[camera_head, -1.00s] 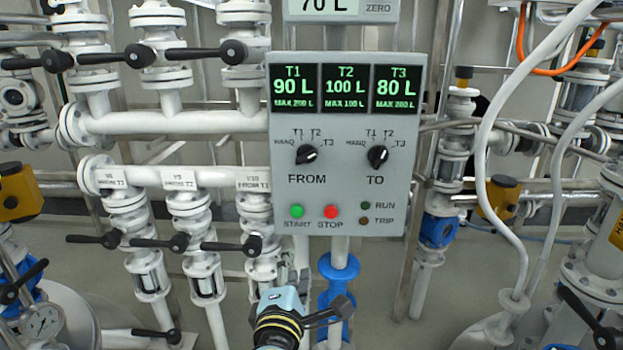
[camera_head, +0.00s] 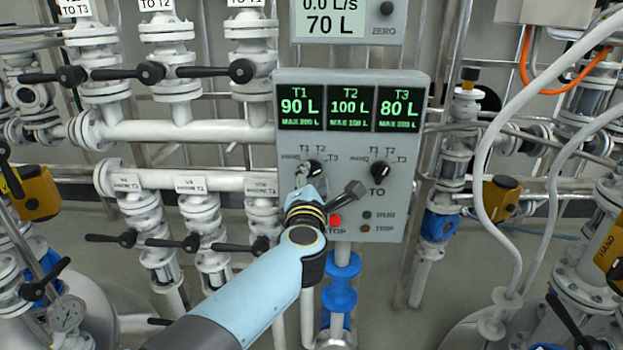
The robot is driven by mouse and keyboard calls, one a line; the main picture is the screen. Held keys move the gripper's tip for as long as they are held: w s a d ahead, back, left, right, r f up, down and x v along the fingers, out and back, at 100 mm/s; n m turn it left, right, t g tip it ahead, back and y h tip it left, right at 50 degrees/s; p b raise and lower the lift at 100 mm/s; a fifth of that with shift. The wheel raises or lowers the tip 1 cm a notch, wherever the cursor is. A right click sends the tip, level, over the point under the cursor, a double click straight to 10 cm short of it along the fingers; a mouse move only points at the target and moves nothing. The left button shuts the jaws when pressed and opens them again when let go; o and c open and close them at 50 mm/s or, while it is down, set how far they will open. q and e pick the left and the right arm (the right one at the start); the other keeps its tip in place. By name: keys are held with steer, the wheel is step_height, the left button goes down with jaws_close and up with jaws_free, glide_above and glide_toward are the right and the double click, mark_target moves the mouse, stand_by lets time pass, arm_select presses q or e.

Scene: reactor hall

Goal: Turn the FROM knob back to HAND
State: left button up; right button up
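The FROM knob (camera_head: 315,168) is a small black rotary knob on the grey control panel (camera_head: 285,150), under the T1 display. Its dial is marked HAND, T1, T2 and T3. Its mark seems to point to the upper right, away from HAND, but it is too small to read surely. My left gripper (camera_head: 329,181) is in front of the panel just below the knob, fingers spread and empty. One finger is by the knob's lower left, the other to its right. The gripper hides the FROM label and START button. Contact with the knob cannot be told. My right gripper is out of view.
The TO knob (camera_head: 379,170) is just right of my gripper. The red STOP button (camera_head: 336,221) shows close beside my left wrist. Valves with black levers (camera_head: 190,242) stand left of the panel. A white hose (camera_head: 492,130) hangs at the right.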

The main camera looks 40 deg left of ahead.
arm_select(q)
steer(key=shift+w+a, duration=0.4)
steer(key=shift+w, duration=0.2)
jaws_close()
